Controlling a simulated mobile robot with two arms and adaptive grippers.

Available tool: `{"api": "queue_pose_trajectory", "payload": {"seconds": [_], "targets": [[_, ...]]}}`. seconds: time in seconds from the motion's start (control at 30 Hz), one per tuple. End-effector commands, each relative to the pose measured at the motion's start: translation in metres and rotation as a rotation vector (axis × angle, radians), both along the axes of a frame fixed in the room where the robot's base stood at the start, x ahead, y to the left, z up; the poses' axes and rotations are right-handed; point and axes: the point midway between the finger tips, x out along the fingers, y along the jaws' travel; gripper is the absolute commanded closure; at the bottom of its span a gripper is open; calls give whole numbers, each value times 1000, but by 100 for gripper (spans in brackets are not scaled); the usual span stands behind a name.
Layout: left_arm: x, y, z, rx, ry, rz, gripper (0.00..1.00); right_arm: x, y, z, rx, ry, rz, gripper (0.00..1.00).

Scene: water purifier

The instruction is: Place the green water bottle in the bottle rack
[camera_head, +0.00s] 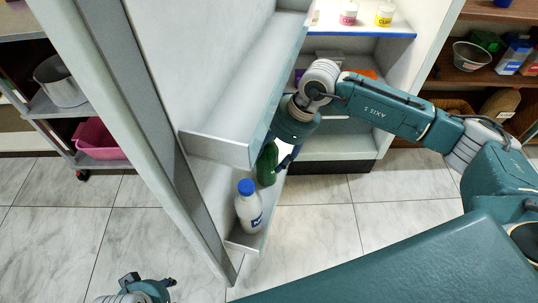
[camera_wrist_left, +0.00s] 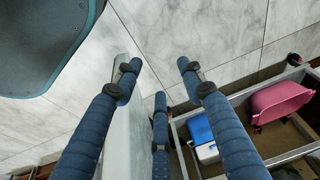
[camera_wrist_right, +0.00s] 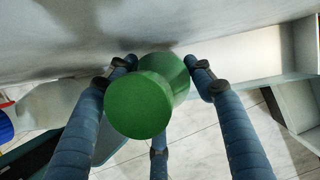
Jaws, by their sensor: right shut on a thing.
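The green water bottle (camera_head: 267,163) is at the lower rack (camera_head: 249,240) on the inside of the open white door, beyond a white bottle. I cannot tell whether its base rests on the rack. Its upper part is hidden by my right gripper (camera_head: 284,153) and the upper door shelf. In the right wrist view the bottle's round green cap (camera_wrist_right: 138,105) sits between the fingers of my right gripper (camera_wrist_right: 160,70), which are shut on it. My left gripper (camera_wrist_left: 158,68) is open and empty, low over the floor; only part of it shows at the bottom of the head view (camera_head: 140,285).
A white bottle with a blue cap (camera_head: 248,208) stands in the lower rack near its front end. The upper door shelf (camera_head: 218,148) overhangs close to my right gripper. A cart with a pink bin (camera_head: 98,138) and a pot (camera_head: 60,82) stands left. The tiled floor is clear.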

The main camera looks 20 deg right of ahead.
Motion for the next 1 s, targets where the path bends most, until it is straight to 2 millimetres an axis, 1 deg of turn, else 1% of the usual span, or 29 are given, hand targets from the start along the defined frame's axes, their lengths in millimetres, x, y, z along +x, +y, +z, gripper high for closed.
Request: {"api": "queue_pose_trajectory", "payload": {"seconds": [0.23,0.27,0.3,0.67,0.77,0.83,1.0], "targets": [[1,0,1,0,-2,0,60,1,0,1,1,-2,-1,93],[1,0,3,-1,-4,0,60,0,-1,0,-1,1,-1,43],[1,-1,3,-1,-5,1,60,0,-1,0,-1,1,-1,39],[2,-1,3,-1,-6,1,60,0,-1,3,-1,0,-1,39],[2,-1,-1,-2,-4,1,60,-1,-7,16,-2,-2,-3,39],[3,-2,-13,-2,6,-3,60,-3,-11,28,-1,-4,-3,39],[4,-2,-26,-1,11,-3,60,-7,-21,54,-2,-2,-2,39]]}}
